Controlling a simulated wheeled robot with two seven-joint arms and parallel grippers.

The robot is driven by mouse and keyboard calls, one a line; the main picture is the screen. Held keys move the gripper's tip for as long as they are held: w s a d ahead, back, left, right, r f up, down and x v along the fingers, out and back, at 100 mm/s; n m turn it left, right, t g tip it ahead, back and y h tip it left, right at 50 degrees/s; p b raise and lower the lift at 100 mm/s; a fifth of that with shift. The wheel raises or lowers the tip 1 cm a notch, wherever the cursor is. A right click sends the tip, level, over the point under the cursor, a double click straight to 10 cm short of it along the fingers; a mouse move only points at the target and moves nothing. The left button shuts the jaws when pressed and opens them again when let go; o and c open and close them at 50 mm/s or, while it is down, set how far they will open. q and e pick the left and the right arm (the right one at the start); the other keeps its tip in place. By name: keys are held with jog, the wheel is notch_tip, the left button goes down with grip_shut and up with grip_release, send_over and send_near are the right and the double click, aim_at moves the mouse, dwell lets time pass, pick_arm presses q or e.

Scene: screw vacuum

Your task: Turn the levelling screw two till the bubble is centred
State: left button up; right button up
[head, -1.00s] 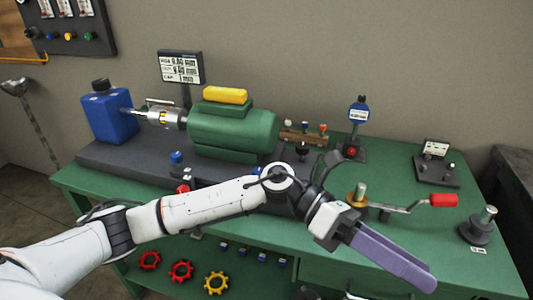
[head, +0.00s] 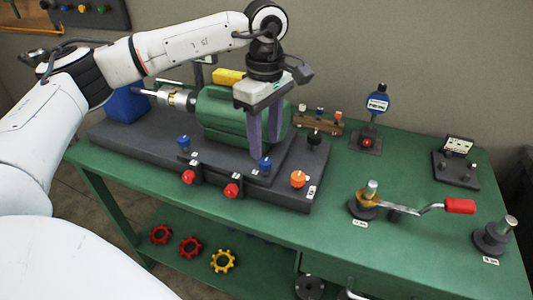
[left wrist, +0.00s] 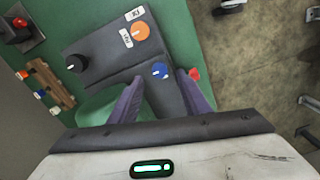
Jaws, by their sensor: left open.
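A blue screw knob (head: 265,164) stands near the front of the dark base plate (head: 300,160), and a second blue knob (head: 183,142) stands farther left. My left gripper (head: 264,147) points down over the right-hand blue knob, its purple fingers apart. In the left wrist view the same blue knob (left wrist: 159,71) shows between the two open fingertips (left wrist: 159,77), with no grip on it. Which knob is numbered two cannot be read. I cannot make out the bubble; the gripper and arm cover part of the pump. My right gripper is not in view.
The green pump body (head: 215,120) is close behind the fingers. Red knobs (head: 232,191) line the front edge, and an orange knob (head: 298,179) and black knob (head: 314,137) stand to the right. A red-handled crank (head: 459,206) lies farther right on the green bench.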

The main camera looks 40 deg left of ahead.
aim_at(266, 161)
pick_arm(q)
jog(key=shift+f, duration=2.65)
jog(key=c, duration=1)
jog(key=shift+c, duration=0.2)
jog(key=shift+n, duration=0.4)
